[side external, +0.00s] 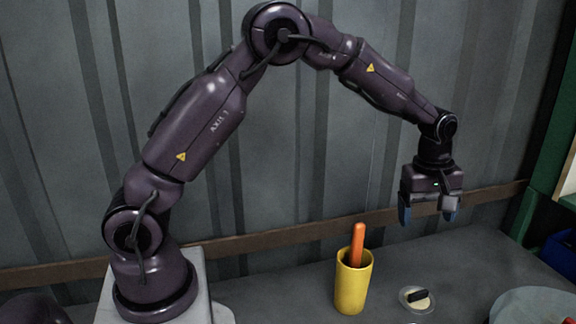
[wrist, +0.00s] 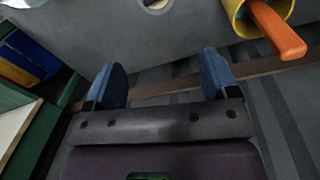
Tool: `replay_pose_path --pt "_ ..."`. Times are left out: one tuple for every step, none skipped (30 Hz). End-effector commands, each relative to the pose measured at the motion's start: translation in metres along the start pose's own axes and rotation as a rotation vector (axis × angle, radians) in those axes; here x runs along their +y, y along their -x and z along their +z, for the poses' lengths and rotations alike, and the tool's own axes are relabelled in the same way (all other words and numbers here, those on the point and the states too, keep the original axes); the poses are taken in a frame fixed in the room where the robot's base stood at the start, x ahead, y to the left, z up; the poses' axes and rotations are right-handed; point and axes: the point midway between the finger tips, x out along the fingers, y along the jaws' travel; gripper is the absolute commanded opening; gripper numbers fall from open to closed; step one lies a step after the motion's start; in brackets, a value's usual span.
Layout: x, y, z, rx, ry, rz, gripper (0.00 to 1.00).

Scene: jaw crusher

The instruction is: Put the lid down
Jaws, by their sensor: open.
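A small round clear piece with a pale middle and a black bar on top (side external: 417,299) lies on the grey table, right of the yellow cup. It may be the lid, but I cannot tell for sure. In the wrist view a pale round thing (wrist: 155,5) is cut off at the top edge and is probably the same piece. My gripper (side external: 427,213) hangs above the table, well clear of that piece, pointing down. In the wrist view its two blue-tipped fingers (wrist: 164,70) stand wide apart with nothing between them.
A yellow cup (side external: 353,287) holds an orange-handled tool (side external: 358,241). A large pale round plate (side external: 535,306) is at the lower right, partly cut off. A green frame (side external: 545,150) and a blue bin (side external: 561,250) stand at the right.

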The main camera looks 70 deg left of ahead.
Motion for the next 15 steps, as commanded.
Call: replay_pose_path --pt "-0.012 0.029 0.003 0.007 -0.076 0.033 0.80" --pt "-0.020 0.043 0.005 0.011 -0.126 0.048 0.80" --pt "-0.031 0.061 0.008 0.019 -0.193 0.068 0.80" --pt "-0.040 0.073 0.010 0.026 -0.244 0.082 0.80" --pt "-0.049 0.085 0.013 0.034 -0.294 0.097 0.80" --pt "-0.062 0.099 0.016 0.045 -0.362 0.115 0.80" --pt "-0.072 0.109 0.018 0.055 -0.412 0.129 0.80" --pt "-0.082 0.119 0.021 0.066 -0.463 0.142 0.80" --pt "-0.097 0.130 0.025 0.082 -0.530 0.159 0.80" --pt "-0.108 0.137 0.028 0.095 -0.581 0.170 0.80" --pt "-0.119 0.144 0.031 0.109 -0.631 0.182 0.80" --pt "-0.135 0.151 0.035 0.129 -0.698 0.195 0.80" --pt "-0.146 0.157 0.038 0.145 -0.750 0.205 0.80" --pt "-0.158 0.161 0.041 0.163 -0.800 0.214 0.80" --pt "-0.173 0.165 0.045 0.185 -0.867 0.224 0.80"
